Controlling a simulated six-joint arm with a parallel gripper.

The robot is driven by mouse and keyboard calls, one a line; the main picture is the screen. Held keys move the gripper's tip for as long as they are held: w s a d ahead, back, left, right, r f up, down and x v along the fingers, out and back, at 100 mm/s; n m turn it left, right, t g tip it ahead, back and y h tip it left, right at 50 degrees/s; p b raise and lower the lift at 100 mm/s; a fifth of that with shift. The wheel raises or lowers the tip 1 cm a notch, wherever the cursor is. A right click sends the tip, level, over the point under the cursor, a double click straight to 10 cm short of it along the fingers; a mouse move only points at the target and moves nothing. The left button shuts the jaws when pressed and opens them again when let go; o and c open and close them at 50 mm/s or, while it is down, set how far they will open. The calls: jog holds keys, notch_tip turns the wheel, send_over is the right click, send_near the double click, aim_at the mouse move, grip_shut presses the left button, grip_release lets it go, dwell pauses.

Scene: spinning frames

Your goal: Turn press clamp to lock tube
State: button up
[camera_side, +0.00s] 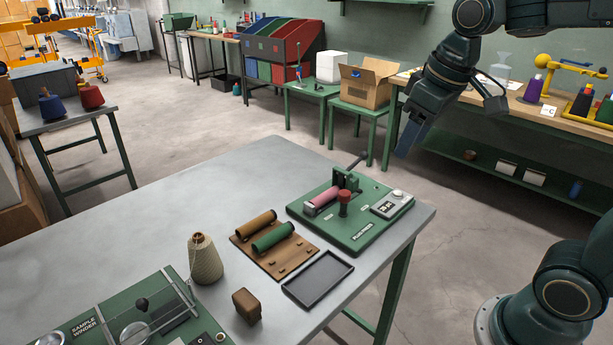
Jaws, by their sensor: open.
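A green test device (360,225) sits on the right end of the grey table. A pink tube (322,201) lies in its holder at the left side. The press clamp (346,181) stands behind the tube, with a dark lever sticking up to the right. A red knob (344,196) stands in front of the clamp. I cannot tell how far the clamp is turned. My gripper (405,146) is open and empty, pointing down, above and to the right of the device and well apart from it.
A brown wooden rack (299,263) holds a brown tube (257,223) and a green tube (272,237). An empty dark tray (318,279), a brown block (247,306), a beige yarn cone (205,260) and a sample winder (75,327) share the table. The table's left back area is clear.

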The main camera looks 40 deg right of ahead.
jog(key=w+d+f+g, duration=0.2)
jog(key=w+d+f, duration=0.1)
jog(key=w, duration=0.7)
jog(key=n+g, duration=0.1)
send_over(345, 192)
notch_tip(345, 192, down, 5)
jog(key=shift+f, duration=0.1)
notch_tip(345, 192, down, 14)
jog(key=shift+r, duration=0.2)
grip_shut()
dwell(0.4)
